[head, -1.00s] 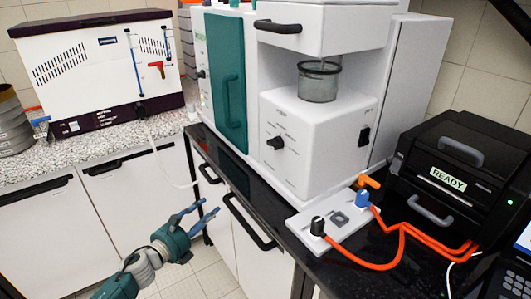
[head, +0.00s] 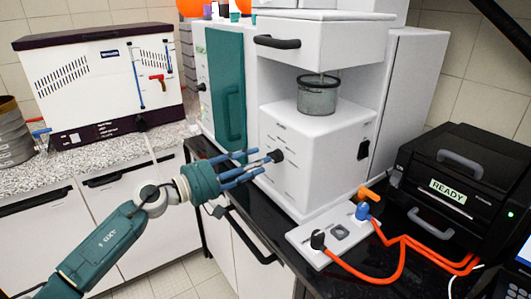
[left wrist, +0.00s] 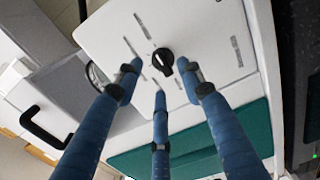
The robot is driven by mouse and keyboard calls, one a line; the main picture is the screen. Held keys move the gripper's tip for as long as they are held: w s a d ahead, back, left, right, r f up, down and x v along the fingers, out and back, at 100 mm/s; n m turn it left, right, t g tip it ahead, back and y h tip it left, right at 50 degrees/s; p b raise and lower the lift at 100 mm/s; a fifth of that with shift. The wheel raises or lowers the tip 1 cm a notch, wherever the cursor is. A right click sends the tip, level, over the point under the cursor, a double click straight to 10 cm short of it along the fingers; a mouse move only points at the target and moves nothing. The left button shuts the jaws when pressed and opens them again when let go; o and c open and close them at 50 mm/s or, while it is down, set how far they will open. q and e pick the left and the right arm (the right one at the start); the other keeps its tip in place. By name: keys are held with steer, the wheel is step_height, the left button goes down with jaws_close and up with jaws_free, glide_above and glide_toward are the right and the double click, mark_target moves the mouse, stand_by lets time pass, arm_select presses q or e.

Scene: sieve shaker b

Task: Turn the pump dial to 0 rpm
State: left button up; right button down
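The dial is a black knob (head: 276,156) on the front face of the white machine's lower block (head: 330,150). The markings around it are too small to read. In the left wrist view the knob (left wrist: 163,60) shows its pointer, with printed marks around it. My left gripper (head: 257,161) is just in front of the knob, its fingers pointing at it. In the left wrist view its blue fingers (left wrist: 160,76) are spread, two flanking the knob and one below it in the picture. They are open and hold nothing; I cannot tell whether any fingertip touches it. My right gripper is not in view.
A second black knob (head: 201,87) sits by the teal door (head: 226,85). A plug panel (head: 340,236) with orange cables and a black READY unit (head: 455,185) stand at right. The counter edge lies below my gripper.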

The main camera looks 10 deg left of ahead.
mark_target(275, 157)
arm_select(q)
steer(key=x, duration=0.3)
steer(key=shift+w+d+p, duration=0.15)
steer(key=shift+d+p, duration=0.05)
steer(key=shift+p, duration=0.2)
jaws_close()
steer(key=shift+f, duration=0.1)
